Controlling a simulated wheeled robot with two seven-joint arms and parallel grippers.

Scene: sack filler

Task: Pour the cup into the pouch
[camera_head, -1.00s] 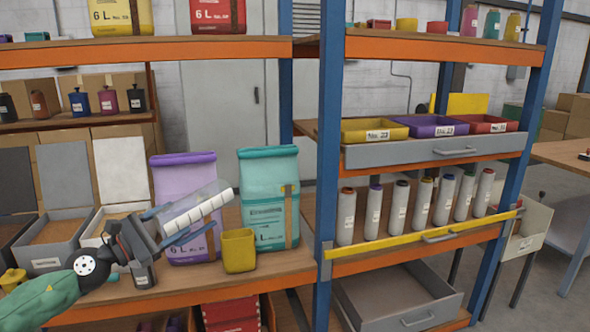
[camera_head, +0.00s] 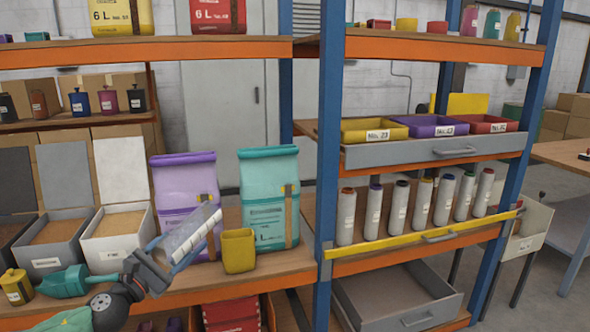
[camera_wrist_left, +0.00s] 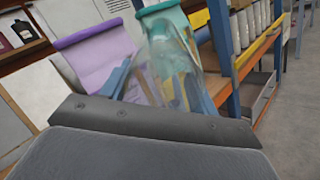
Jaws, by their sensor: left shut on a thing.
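My left gripper (camera_head: 188,243) is shut on a clear cup (camera_head: 196,231) with white markings along its side. The cup is tilted, its far end up and to the right, in front of the purple pouch (camera_head: 180,178). In the left wrist view the see-through cup (camera_wrist_left: 172,65) stands between the blue fingers and overlaps both pouches. A teal pouch (camera_head: 262,172) stands upright to the right of the purple one. No contents can be made out in the cup. The pouches' insides are hidden. My right gripper is not in view.
A small yellow square cup (camera_head: 239,250) stands in front of the pouches. A teal scoop (camera_head: 62,283) and a yellow jar (camera_head: 17,287) are at the left. Open grey bins (camera_head: 118,241) line the shelf. A blue post (camera_head: 328,150) rises right of the teal pouch.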

